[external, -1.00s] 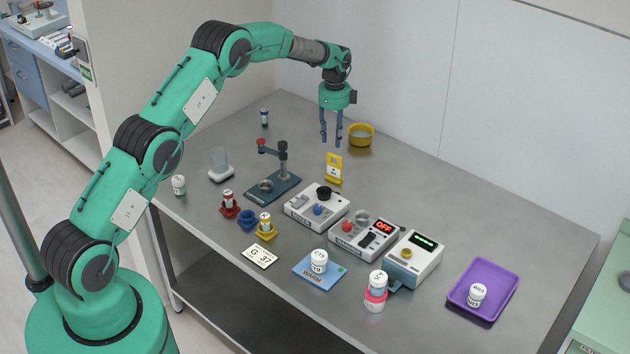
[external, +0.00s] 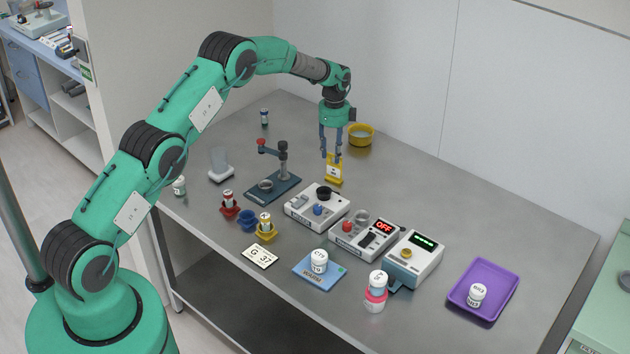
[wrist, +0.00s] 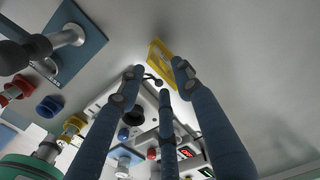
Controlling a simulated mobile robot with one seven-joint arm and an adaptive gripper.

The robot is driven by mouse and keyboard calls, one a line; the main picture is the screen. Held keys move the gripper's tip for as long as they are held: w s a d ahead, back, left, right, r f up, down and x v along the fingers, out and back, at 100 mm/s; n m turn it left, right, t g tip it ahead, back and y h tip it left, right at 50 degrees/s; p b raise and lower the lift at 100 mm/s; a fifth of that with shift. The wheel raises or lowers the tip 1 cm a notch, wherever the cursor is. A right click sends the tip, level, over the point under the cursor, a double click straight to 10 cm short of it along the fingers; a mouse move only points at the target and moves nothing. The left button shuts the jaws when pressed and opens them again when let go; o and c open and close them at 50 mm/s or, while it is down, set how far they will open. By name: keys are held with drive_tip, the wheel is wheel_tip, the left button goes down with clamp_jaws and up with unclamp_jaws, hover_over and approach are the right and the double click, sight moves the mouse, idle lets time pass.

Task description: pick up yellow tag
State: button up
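The yellow tag (external: 334,171) stands on the steel table behind the white devices, with a pale label on its front. It also shows in the wrist view (wrist: 158,58), just beyond the fingertips and between them. My gripper (external: 331,156) points down at the top part of the tag, and its fingers overlap the tag's upper edge in the external view. In the wrist view the gripper (wrist: 157,76) has its blue fingers spread apart, with nothing held. I cannot tell whether a fingertip touches the tag.
A yellow bowl (external: 361,136) stands just behind and right of my gripper. A blue stand with a post (external: 283,165) is to the left. A white device with knobs (external: 304,215) is close in front of the tag. The table at the back right is clear.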

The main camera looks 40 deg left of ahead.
sight(333, 164)
drive_tip(key=shift+f, duration=1.3)
drive_tip(key=shift+a+f, duration=0.1)
drive_tip(key=shift+f, duration=2.5)
clamp_jaws()
